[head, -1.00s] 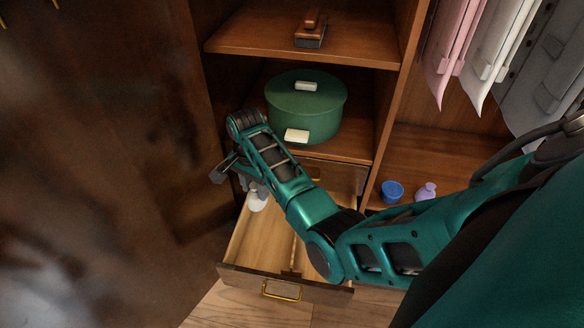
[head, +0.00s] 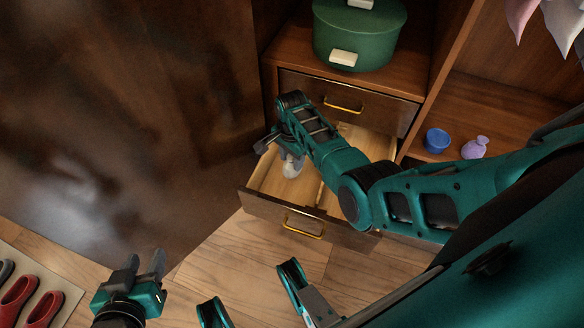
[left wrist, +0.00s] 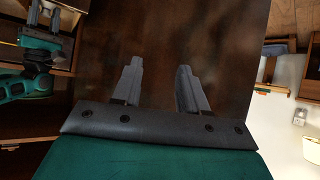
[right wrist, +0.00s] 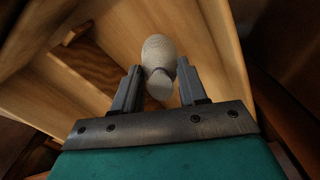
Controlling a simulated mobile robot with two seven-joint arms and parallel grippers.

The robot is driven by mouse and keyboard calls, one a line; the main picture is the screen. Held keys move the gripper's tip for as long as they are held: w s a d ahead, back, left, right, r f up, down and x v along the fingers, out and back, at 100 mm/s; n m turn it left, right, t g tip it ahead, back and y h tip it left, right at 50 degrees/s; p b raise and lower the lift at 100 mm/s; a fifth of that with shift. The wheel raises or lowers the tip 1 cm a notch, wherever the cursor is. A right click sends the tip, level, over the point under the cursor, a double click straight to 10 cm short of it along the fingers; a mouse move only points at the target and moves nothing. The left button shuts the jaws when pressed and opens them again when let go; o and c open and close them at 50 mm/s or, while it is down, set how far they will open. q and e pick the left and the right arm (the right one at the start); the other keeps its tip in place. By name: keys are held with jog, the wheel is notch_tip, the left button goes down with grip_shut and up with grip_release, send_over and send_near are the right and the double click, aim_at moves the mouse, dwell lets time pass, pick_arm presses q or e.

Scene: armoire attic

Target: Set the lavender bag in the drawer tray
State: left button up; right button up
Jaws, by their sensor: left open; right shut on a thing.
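My right gripper (head: 283,152) is shut on a pale, whitish bag (head: 291,170) and holds it over the left part of the open drawer (head: 262,210). The right wrist view shows the bag (right wrist: 160,52) at the fingertips, its narrower end between the fingers, with wooden drawer walls around it. I cannot tell whether it touches the drawer floor. A divider (head: 321,195) splits the drawer; my arm hides part of its right side. A purple, pouch-shaped thing (head: 475,147) stands on the right-hand shelf. My left gripper (head: 146,266) is open and empty in front of the dark door.
A blue cup (head: 437,140) stands beside the purple thing. A shut drawer (head: 350,100) lies above the open one, with a green round box (head: 360,35) on the shelf over it. Red shoes (head: 30,300) are at lower left.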

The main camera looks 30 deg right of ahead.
aim_at(292, 166)
notch_tip(292, 166, down, 4)
jog(key=shift+r+b, duration=0.1)
jog(key=shift+b, duration=1.1)
jog(key=shift+f, duration=0.25)
jog(key=o, duration=1)
pick_arm(q)
jog(key=shift+w+d+f, duration=0.35)
jog(key=shift+d+f, duration=0.05)
jog(key=shift+d, duration=0.05)
jog(key=shift+r, duration=0.1)
pick_arm(e)
jog(key=shift+r, duration=0.1)
